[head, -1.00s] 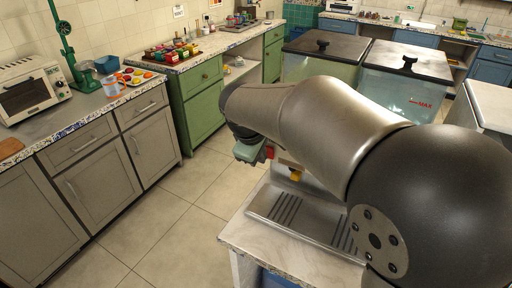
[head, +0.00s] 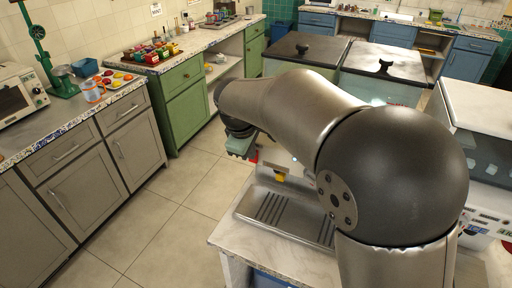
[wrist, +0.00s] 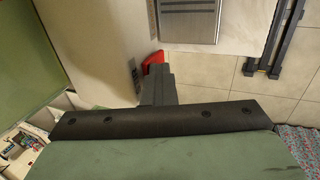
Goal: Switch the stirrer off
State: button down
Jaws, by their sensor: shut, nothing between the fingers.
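The drink dispenser (head: 290,69) has two clear tanks with dark lids, a pale front and a metal drip tray (head: 262,205); my arm hides much of it. My gripper (head: 240,148) is in front of the dispenser, left of a small red part (head: 254,157) and a yellow part (head: 280,177). In the wrist view, my gripper (wrist: 158,82) is shut and empty, its fingertips close to or touching the red part (wrist: 154,58). I cannot tell which part is the stirrer's switch, or its position. The drip tray (wrist: 187,20) also shows there.
A grey counter (head: 75,118) with a toaster oven (head: 20,92) and a green stand runs along the left. A green cabinet (head: 186,110) stands behind it. A white-topped machine (head: 485,105) is at the right. The tiled floor (head: 160,215) at lower left is clear.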

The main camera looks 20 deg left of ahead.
jog(key=shift+w+d+r, duration=0.1)
jog(key=shift+r, duration=0.05)
jog(key=shift+r+p, duration=0.6)
jog(key=shift+r, duration=0.05)
jog(key=s+b+v, duration=0.2)
jog(key=v, duration=0.9)
